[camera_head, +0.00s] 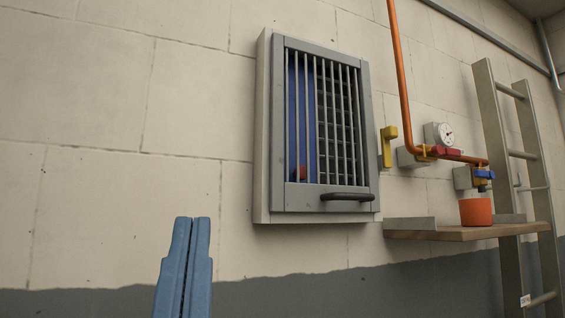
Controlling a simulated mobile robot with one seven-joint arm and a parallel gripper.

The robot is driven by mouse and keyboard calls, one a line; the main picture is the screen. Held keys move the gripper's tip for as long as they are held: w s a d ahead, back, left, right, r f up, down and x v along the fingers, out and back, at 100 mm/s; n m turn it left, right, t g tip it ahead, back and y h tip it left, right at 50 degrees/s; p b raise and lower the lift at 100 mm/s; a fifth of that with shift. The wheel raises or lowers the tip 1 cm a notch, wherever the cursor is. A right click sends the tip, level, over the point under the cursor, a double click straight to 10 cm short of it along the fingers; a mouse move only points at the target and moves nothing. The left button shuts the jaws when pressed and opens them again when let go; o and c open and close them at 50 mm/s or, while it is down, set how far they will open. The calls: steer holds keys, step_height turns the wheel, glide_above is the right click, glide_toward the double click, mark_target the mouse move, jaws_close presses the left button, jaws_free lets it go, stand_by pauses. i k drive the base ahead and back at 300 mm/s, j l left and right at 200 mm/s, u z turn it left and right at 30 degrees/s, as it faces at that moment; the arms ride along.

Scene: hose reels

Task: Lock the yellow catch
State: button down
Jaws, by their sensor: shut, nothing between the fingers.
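The yellow catch (388,144) is on the wall just right of the grey barred cabinet (369,150). It has a short arm at its top that points left towards the cabinet door's edge. I cannot tell whether it touches the door frame. The barred door looks closed, with a black handle (347,197) low on its right side. My gripper (192,222) is at the lower left, with its blue fingers together and nothing between them. It is well apart from the catch, to the left of and below the cabinet.
An orange pipe (397,70) runs down the wall to valves right of the catch, near a round gauge (439,135). A wooden shelf (450,234) holds an orange cup (475,212). A ladder (500,150) stands at the right. The wall left of the cabinet is bare.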

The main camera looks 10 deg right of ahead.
mark_target(390, 132)
steer(key=k+l, duration=0.5)
steer(key=l, duration=0.8)
steer(key=k+l, duration=0.15)
steer(key=l, duration=1.45)
steer(key=i+l, duration=1.3)
steer(key=l+z, duration=0.05)
steer(key=l, duration=0.05)
